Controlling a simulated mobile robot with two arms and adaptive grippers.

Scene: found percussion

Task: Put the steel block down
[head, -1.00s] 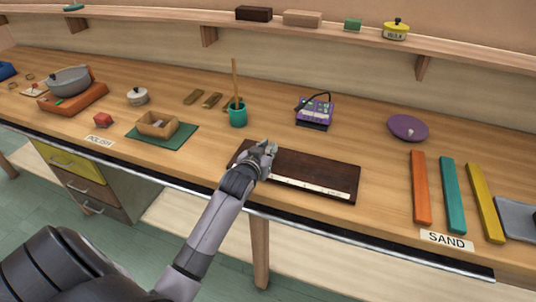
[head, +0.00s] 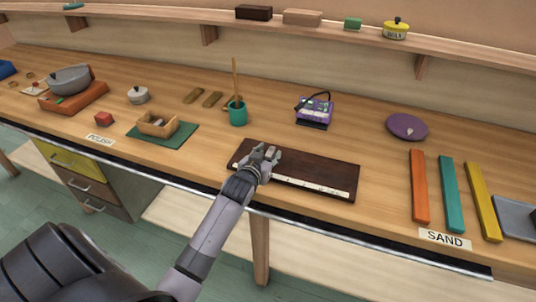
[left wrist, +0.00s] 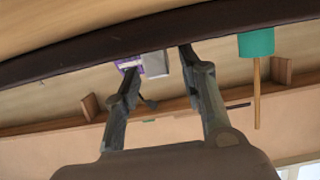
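My left gripper (head: 268,154) is low over the dark wooden board (head: 318,168), which has a white marked strip along its near edge. In the left wrist view its two fingers (left wrist: 158,60) are spread apart. A small grey block (left wrist: 162,68), apparently the steel block, shows between the fingertips by the dark board (left wrist: 60,55), with gaps visible to the fingers. In the head view a pale block (head: 276,155) shows beside the fingertips; its base is hidden, so I cannot tell whether it rests on the board. My right gripper is out of view.
A teal cup (head: 237,114) with a stick and a purple device (head: 315,111) stand behind the board. Orange (head: 420,187), teal (head: 452,195) and yellow (head: 484,203) bars lie at the right. A wooden box (head: 158,126) sits on a green mat at the left.

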